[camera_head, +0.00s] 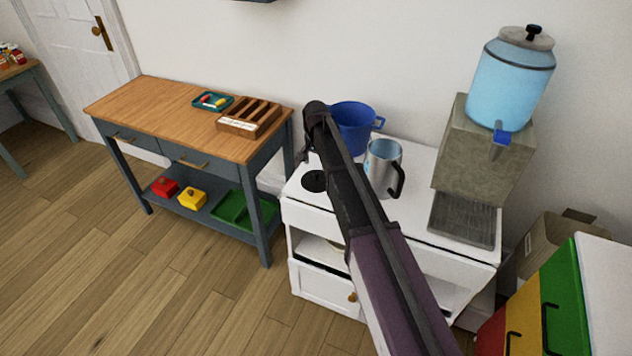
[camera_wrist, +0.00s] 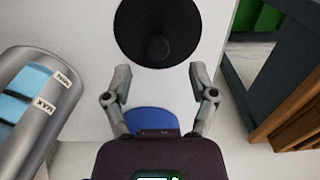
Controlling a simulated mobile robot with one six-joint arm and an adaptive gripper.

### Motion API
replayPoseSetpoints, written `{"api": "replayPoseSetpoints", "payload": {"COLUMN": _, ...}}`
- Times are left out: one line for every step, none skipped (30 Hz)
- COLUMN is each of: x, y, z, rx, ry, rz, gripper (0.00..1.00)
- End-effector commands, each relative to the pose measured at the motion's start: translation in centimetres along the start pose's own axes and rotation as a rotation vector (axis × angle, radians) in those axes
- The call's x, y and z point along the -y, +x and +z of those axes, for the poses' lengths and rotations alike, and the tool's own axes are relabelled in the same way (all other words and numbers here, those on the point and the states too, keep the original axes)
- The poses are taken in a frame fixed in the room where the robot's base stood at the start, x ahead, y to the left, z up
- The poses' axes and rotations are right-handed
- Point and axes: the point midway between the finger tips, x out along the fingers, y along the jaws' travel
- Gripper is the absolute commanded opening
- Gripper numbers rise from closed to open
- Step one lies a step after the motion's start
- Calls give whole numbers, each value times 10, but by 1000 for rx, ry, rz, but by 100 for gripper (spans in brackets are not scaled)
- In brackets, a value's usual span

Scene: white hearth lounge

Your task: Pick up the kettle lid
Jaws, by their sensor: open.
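The kettle lid (camera_head: 315,181) is a round black disc lying on the white counter top, near its left front edge. In the wrist view the lid (camera_wrist: 157,22) is at the top centre, with a dark knob in its middle. The kettle (camera_head: 383,162) is a silver jug with a black handle, standing upright without a lid, to the right of the lid; in the wrist view it (camera_wrist: 28,112) is at the left. My gripper (camera_wrist: 160,82) is open and empty, above the counter, its fingers apart and not touching the lid. In the head view my arm hides most of it.
A blue pot (camera_head: 352,128) stands on the counter (camera_head: 409,212) behind the kettle. A water dispenser (camera_head: 482,150) stands at the right. A wooden-topped table (camera_head: 165,108) with a slotted wooden box (camera_head: 250,118) is to the left.

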Motion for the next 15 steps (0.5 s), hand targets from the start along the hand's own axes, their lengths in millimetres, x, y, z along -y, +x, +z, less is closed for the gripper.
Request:
{"api": "replayPoseSetpoints", "payload": {"x": -1, "y": 7, "z": 0, "rx": 0, "ry": 0, "rz": 0, "gripper": 74}}
{"api": "replayPoseSetpoints", "payload": {"x": -1, "y": 9, "z": 0, "rx": 0, "ry": 0, "rz": 0, "gripper": 74}}
{"api": "replayPoseSetpoints", "payload": {"x": -1, "y": 12, "z": 0, "rx": 0, "ry": 0, "rz": 0, "gripper": 74}}
{"api": "replayPoseSetpoints", "payload": {"x": -1, "y": 14, "z": 0, "rx": 0, "ry": 0, "rz": 0, "gripper": 74}}
{"api": "replayPoseSetpoints", "payload": {"x": -2, "y": 17, "z": 0, "rx": 0, "ry": 0, "rz": 0, "gripper": 74}}
{"api": "replayPoseSetpoints", "payload": {"x": -2, "y": 20, "z": 0, "rx": 0, "ry": 0, "rz": 0, "gripper": 74}}
{"api": "replayPoseSetpoints", "payload": {"x": -2, "y": 22, "z": 0, "rx": 0, "ry": 0, "rz": 0, "gripper": 74}}
{"api": "replayPoseSetpoints", "payload": {"x": -2, "y": 24, "z": 0, "rx": 0, "ry": 0, "rz": 0, "gripper": 74}}
{"api": "replayPoseSetpoints", "payload": {"x": -3, "y": 27, "z": 0, "rx": 0, "ry": 0, "rz": 0, "gripper": 74}}
{"api": "replayPoseSetpoints", "payload": {"x": -3, "y": 30, "z": 0, "rx": 0, "ry": 0, "rz": 0, "gripper": 74}}
{"api": "replayPoseSetpoints", "payload": {"x": -3, "y": 32, "z": 0, "rx": 0, "ry": 0, "rz": 0, "gripper": 74}}
{"api": "replayPoseSetpoints", "payload": {"x": -3, "y": 35, "z": 0, "rx": 0, "ry": 0, "rz": 0, "gripper": 74}}
{"api": "replayPoseSetpoints", "payload": {"x": -3, "y": 37, "z": 0, "rx": 0, "ry": 0, "rz": 0, "gripper": 74}}
{"api": "replayPoseSetpoints", "payload": {"x": -3, "y": 38, "z": 0, "rx": 0, "ry": 0, "rz": 0, "gripper": 74}}
{"api": "replayPoseSetpoints", "payload": {"x": -3, "y": 40, "z": 0, "rx": 0, "ry": 0, "rz": 0, "gripper": 74}}
